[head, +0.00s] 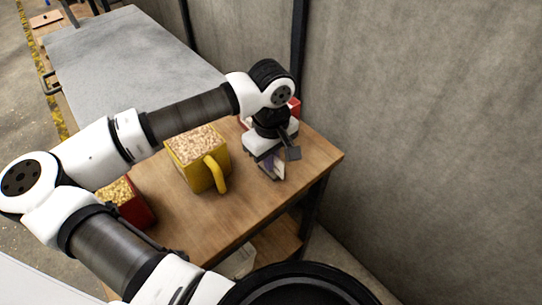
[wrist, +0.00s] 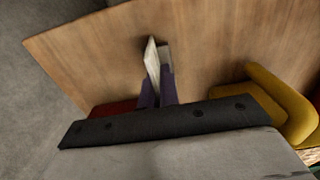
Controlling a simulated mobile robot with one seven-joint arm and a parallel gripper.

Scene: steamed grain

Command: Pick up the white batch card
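A thin pale upright piece, which looks like the white batch card (wrist: 152,60), stands out from the wood table top in the wrist view. Narrow purple parts flank its lower end, close together. My gripper (head: 272,166) points down over the table's right end in the head view, with white and purple pieces visible just below it. I cannot tell which of these are fingertips and which are card, or whether the fingers are closed on it. My gripper's dark body hides the near part in the wrist view.
A yellow grain-filled container (head: 190,167) with a handle stands left of my gripper. A red container of grain (head: 135,208) is further left, partly behind my arm. A red object (head: 295,106) is behind my wrist. A wall (head: 430,130) rises to the right.

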